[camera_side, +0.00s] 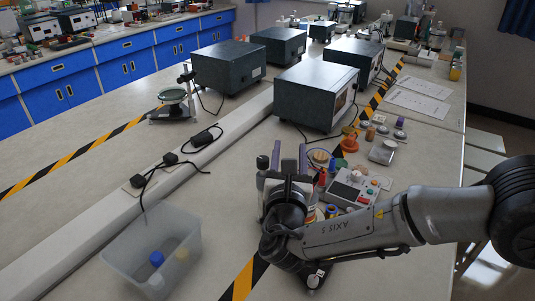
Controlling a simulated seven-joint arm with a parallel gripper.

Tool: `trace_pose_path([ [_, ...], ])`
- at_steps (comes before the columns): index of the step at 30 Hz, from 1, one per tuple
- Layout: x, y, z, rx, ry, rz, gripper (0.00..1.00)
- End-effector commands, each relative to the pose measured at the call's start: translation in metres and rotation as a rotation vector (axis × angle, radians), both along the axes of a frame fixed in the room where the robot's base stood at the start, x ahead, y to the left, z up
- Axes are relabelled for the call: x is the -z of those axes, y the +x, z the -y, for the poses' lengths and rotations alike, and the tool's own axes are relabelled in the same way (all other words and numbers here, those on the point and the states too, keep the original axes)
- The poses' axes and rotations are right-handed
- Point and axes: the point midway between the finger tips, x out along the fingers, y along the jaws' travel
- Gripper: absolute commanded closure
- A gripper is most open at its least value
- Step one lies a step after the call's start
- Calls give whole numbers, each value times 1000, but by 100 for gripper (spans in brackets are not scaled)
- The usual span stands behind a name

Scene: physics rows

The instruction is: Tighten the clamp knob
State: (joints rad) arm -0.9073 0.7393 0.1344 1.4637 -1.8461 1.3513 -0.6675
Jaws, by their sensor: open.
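My gripper (289,152) is at the middle of the table, at the end of my arm, which reaches in from the right. Its two purplish fingers seem to stand apart with a gap between them, and I see nothing held there. A small control box (352,189) with coloured buttons is to the right of my gripper. I cannot pick out the clamp knob for certain among the small parts; my wrist and arm hide part of that area.
A clear plastic bin (128,251) with a blue cap (156,259) stands front left. Dark metal boxes (312,98) stand behind. An orange cone-like part (349,143) and other small items crowd the right. A raised white trunking (108,206) with cables crosses the left; the front middle is clearer.

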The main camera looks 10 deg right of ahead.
Motion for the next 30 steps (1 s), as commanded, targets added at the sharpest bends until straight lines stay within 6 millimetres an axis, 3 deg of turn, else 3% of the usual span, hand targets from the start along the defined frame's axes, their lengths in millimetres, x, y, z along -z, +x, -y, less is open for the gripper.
trace_pose_path([
  [1,25,-11,-23,-39,-30,-22,51],
  [4,58,-28,-48,-86,-73,-54,51],
  [6,68,-37,-59,-107,-88,-64,51],
  [10,67,-37,-64,-119,-87,-63,51],
  [14,68,-21,-59,-115,-87,-64,51],
  [30,68,75,-40,-115,-86,-63,51],
])
